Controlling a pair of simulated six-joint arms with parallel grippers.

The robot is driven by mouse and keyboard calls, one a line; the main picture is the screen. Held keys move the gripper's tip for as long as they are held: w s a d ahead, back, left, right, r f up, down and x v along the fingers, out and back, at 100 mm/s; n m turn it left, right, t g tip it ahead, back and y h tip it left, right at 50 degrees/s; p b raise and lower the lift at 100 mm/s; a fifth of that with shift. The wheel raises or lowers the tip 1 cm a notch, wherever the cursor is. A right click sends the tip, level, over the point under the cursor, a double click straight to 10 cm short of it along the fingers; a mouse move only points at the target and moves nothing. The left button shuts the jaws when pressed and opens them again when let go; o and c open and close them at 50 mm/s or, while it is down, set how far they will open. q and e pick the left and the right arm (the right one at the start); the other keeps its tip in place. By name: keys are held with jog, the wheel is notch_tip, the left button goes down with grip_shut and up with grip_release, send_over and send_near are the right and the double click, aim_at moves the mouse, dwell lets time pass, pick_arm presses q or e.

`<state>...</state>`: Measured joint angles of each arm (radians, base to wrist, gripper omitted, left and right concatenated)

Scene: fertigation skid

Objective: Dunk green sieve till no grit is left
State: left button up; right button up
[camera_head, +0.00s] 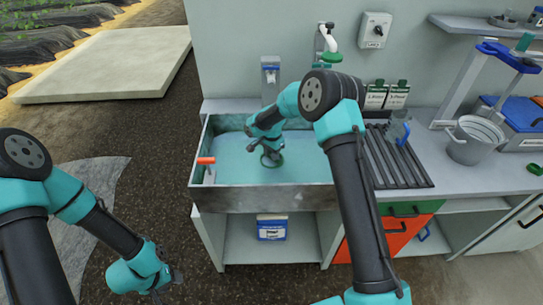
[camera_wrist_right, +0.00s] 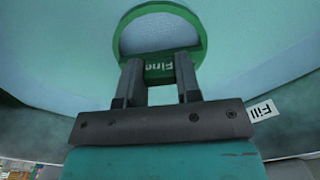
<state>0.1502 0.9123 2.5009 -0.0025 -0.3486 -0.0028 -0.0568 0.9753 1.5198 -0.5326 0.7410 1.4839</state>
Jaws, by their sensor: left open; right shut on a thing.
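The green sieve (camera_head: 272,160) is a round green ring with a pale mesh, in the sink basin (camera_head: 262,200) in the head view. In the right wrist view the sieve (camera_wrist_right: 160,72) bears the word "Fine" on its tab. My right gripper (camera_head: 271,153) is shut on that tab; it also shows in the wrist view (camera_wrist_right: 161,85). The basin holds pale blue-green water (camera_head: 225,160). I cannot tell how deep the sieve sits, or whether grit is on its mesh. My left gripper (camera_head: 168,284) is open and empty, low in front of the sink at the left.
A dark drain rack (camera_head: 400,165), a blue-handled jug (camera_head: 402,130) and a grey bucket (camera_head: 472,140) are to the right. A tap (camera_head: 270,72) is behind the basin.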

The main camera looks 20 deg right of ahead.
notch_tip(320, 180, up, 16)
jog(key=shift+r, duration=0.15)
dwell(1.9)
dwell(1.4)
